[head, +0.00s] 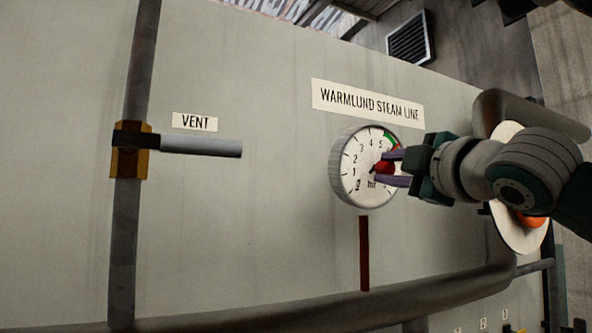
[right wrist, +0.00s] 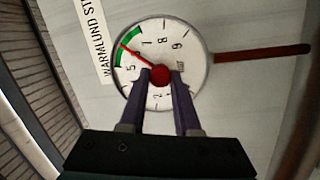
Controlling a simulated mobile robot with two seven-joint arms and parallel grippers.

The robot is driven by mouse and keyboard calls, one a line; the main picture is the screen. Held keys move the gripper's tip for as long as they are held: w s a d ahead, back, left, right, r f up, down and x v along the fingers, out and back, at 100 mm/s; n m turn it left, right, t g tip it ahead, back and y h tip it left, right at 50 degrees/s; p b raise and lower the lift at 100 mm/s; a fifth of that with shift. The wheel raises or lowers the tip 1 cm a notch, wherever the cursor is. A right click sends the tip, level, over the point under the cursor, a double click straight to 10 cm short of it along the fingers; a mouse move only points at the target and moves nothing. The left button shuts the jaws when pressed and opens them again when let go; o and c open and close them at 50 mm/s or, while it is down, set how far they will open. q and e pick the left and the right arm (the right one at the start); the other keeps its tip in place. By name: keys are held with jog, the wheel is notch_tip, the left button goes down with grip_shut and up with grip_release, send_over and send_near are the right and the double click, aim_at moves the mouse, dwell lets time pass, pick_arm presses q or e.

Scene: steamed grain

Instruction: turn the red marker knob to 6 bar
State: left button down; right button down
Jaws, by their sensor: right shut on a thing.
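The round white gauge (head: 351,190) is on the grey panel, with numbers around its face and a green band at the upper right. The red marker knob (head: 384,168) is at its middle. My right gripper (head: 380,168) is shut on the knob, one finger on each side. In the right wrist view the knob (right wrist: 159,75) sits between the fingertips (right wrist: 160,76). A thin red pointer (right wrist: 137,56) runs from it onto the green band (right wrist: 119,60), between the 5 and the 7. The 6 is not readable there. My left gripper is out of view.
A vent valve with a grey lever (head: 200,146) is on the pipe at the left. A thick pipe (head: 300,309) runs along the bottom and bends up at the right. A white disc (head: 522,240) with an orange centre is behind my right arm.

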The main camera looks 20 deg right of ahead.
jog(key=c, duration=0.6)
grip_release()
jog(key=s+a+f+b, duration=0.1)
jog(key=s+b, duration=0.2)
jog(key=s, duration=0.6)
jog(key=shift+s+f+b, duration=0.3)
jog(key=shift+s+f, duration=0.05)
